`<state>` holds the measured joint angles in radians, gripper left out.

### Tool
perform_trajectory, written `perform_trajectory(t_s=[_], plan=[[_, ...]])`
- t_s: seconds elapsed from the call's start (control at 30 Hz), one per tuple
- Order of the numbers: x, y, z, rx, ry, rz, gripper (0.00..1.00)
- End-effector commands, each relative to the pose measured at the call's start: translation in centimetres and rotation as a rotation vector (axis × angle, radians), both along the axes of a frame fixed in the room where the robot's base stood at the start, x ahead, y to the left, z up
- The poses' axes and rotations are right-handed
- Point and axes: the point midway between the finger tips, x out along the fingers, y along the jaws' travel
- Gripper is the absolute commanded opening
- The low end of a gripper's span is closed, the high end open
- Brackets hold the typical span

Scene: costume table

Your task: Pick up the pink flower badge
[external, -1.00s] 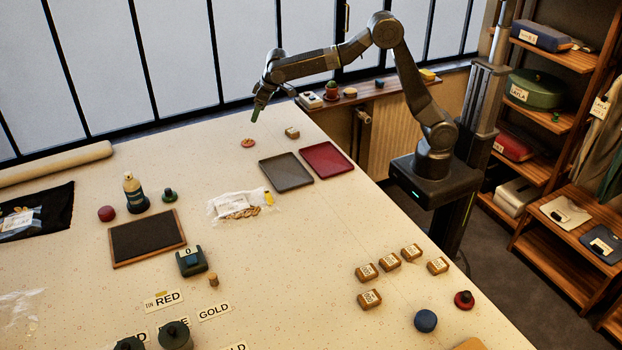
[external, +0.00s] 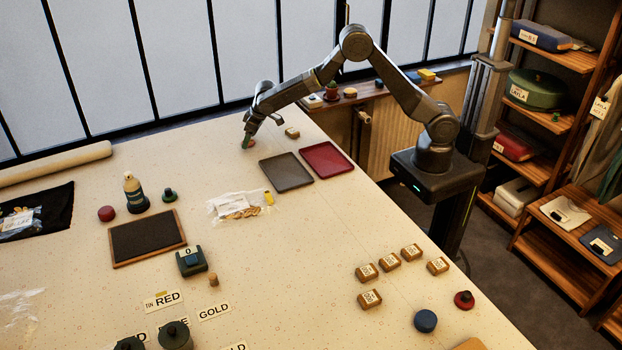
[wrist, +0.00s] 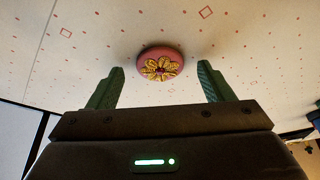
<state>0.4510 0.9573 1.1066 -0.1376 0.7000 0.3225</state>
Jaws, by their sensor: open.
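The pink flower badge (wrist: 160,62) is round and pink with a yellow flower on top. In the wrist view it lies on the table just beyond and between my two green fingertips (wrist: 161,75), with a gap on each side. In the external view my gripper (external: 247,142) is low over the table's far end, pointing down at the badge. There the fingers mostly cover the badge (external: 250,146). My gripper is open and holds nothing. I cannot tell the exact height of the fingertips above the table.
A grey tray (external: 286,172) and a red tray (external: 327,158) lie to the right of the gripper. A small labelled block (external: 292,132) sits close by on its right. A clear bag (external: 238,206) lies nearer the camera. The table left of the gripper is clear.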

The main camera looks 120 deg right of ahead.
Motion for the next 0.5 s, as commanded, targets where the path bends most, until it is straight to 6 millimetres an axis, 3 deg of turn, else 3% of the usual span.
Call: perform_trajectory(t_s=[0.27, 0.5], plan=[[0.12, -0.11, -0.36, -0.001, -0.001, 0.000, 0.74], [0.10, -0.10, -0.34, -0.001, -0.001, 0.000, 0.31]])
